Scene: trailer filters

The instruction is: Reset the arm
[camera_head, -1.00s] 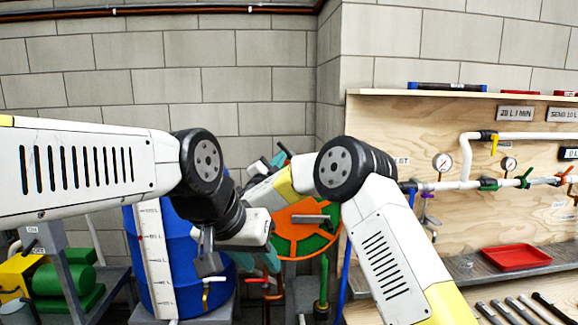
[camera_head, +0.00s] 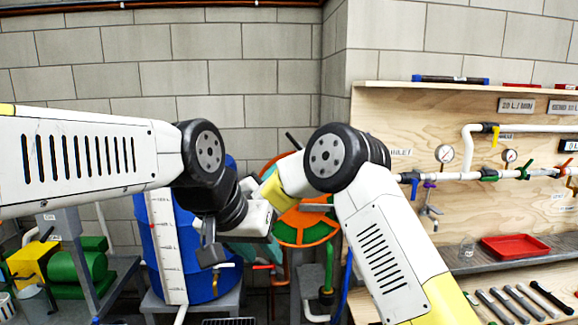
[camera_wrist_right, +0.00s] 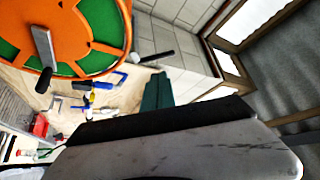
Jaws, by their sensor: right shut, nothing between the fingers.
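My left arm comes in from the left in the head view. Its gripper (camera_head: 240,252) hangs below the white wrist, in front of the blue barrel. Its teal fingers are partly hidden, and I cannot tell how far apart they are. My right arm bends inward at its black joint, and its forearm points away toward the back. Its gripper is hidden in the head view. In the right wrist view the right gripper (camera_wrist_right: 157,90) shows as teal fingers, shut and empty, past the grey wrist housing.
An orange and green wheel (camera_head: 305,222) stands behind the arms, and shows close at upper left in the right wrist view (camera_wrist_right: 97,30). A blue barrel (camera_head: 205,275) stands at left. At right are a pipe board (camera_head: 420,115), a red tray (camera_head: 515,247) and several tools.

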